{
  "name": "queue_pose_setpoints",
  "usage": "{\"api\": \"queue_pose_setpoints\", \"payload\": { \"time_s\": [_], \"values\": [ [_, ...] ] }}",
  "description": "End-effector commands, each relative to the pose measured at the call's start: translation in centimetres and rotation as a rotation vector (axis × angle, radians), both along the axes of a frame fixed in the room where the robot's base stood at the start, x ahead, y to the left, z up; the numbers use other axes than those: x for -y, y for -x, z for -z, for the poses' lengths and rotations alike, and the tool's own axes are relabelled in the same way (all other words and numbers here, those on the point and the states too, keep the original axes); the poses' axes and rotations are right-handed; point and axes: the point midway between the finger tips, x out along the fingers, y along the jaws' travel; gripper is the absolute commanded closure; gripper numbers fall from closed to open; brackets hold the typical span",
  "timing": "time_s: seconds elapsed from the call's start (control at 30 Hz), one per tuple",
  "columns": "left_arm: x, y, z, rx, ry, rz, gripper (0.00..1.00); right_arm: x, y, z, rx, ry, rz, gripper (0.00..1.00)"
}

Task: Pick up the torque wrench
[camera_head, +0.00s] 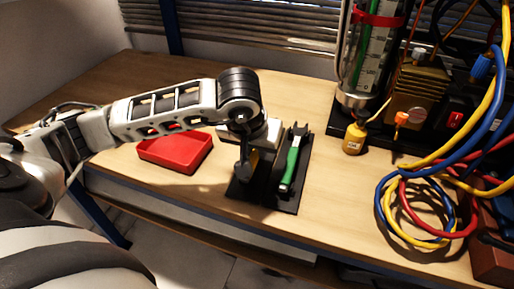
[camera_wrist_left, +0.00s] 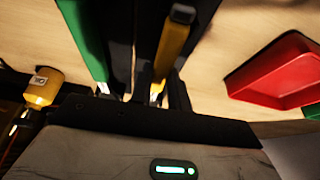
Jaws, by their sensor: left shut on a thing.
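A tool with a yellow handle (camera_head: 254,162) lies in a black holder (camera_head: 266,194) near the table's front edge. A tool with a green grip (camera_head: 290,170) lies beside it on the right. I cannot tell for sure which is the torque wrench. My left gripper (camera_head: 246,170) points down over the yellow-handled tool and is shut on it. In the left wrist view the yellow handle (camera_wrist_left: 175,45) runs between the dark fingers (camera_wrist_left: 157,92), and the green grip (camera_wrist_left: 82,35) is to the left, apart from them. The hand hides part of the yellow-handled tool. My right gripper is out of view.
A red tray (camera_head: 176,151) stands left of the holder. A small yellow bottle (camera_head: 354,138), a rig with a glass cylinder (camera_head: 366,58) and coiled coloured hoses (camera_head: 420,212) take up the right side. Bare wood (camera_head: 330,200) lies between holder and hoses.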

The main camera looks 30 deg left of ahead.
Motion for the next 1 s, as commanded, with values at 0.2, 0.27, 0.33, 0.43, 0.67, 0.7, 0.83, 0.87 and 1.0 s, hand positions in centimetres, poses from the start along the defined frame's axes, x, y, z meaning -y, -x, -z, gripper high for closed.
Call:
{"api": "queue_pose_setpoints", "payload": {
  "time_s": [0.2,0.27,0.33,0.43,0.67,0.7,0.83,0.87,1.0],
  "values": [
    [0.0,0.0,-0.6,0.001,0.0,-0.001,1.0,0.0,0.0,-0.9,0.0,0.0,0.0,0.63],
    [0.0,0.0,-0.9,-0.001,0.001,-0.001,1.0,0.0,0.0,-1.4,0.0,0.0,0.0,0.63],
    [0.0,-0.2,-1.6,0.007,0.0,0.0,1.0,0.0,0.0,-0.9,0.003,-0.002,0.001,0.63],
    [0.0,-0.2,-3.7,0.012,-0.001,0.001,1.0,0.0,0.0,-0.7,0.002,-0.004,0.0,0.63],
    [3.5,3.0,-9.4,0.011,0.003,0.01,1.0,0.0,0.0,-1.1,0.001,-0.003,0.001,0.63],
    [4.1,3.6,-10.4,0.012,0.0,0.01,1.0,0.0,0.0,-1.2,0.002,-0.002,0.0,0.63],
    [6.5,6.1,-12.0,0.01,-0.004,0.01,1.0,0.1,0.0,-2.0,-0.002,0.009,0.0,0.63],
    [6.9,6.5,-12.2,0.009,-0.004,0.009,1.0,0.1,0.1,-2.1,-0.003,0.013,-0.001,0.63],
    [8.6,8.2,-13.0,0.006,-0.004,0.009,1.0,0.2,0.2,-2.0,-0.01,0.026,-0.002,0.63]
  ]
}}
